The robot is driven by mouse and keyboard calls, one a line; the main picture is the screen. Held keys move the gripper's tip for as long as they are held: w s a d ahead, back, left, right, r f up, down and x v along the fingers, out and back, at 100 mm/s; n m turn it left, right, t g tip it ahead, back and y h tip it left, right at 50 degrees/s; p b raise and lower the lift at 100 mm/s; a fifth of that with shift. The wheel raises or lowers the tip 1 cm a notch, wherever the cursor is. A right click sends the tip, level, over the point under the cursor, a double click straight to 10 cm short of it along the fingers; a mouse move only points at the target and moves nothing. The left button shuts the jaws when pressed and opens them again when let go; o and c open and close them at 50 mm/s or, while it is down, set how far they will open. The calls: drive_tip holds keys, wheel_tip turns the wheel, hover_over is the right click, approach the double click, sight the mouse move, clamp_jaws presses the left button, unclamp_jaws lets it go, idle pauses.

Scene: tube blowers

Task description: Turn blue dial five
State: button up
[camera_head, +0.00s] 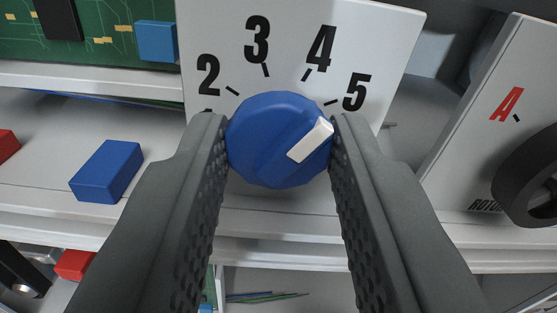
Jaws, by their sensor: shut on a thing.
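The blue dial (270,150) is a round knob with a raised grip and a white pointer mark (310,139). It sits in front of a white panel (215,30) with black numbers 2, 3, 4 and 5 around it; a further mark at the lower left is mostly hidden. The white pointer is at the upper right of the knob and points toward the 5 (356,92). My gripper (280,145) is shut on the blue dial, one dark grey finger on its left side and one on its right.
A second white panel with a red A (507,104) and a black dial (530,180) stands close on the right. A blue block (106,171) lies on the shelf at left, with a red block (7,146) beyond it. A green circuit board (100,45) is at the upper left.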

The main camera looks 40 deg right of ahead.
drive_tip(key=m, duration=0.5)
drive_tip(key=shift+m, duration=0.3)
idle(0.4)
drive_tip(key=o, duration=1)
drive_tip(key=v, duration=1.7)
drive_tip(key=shift+s+a, duration=0.2)
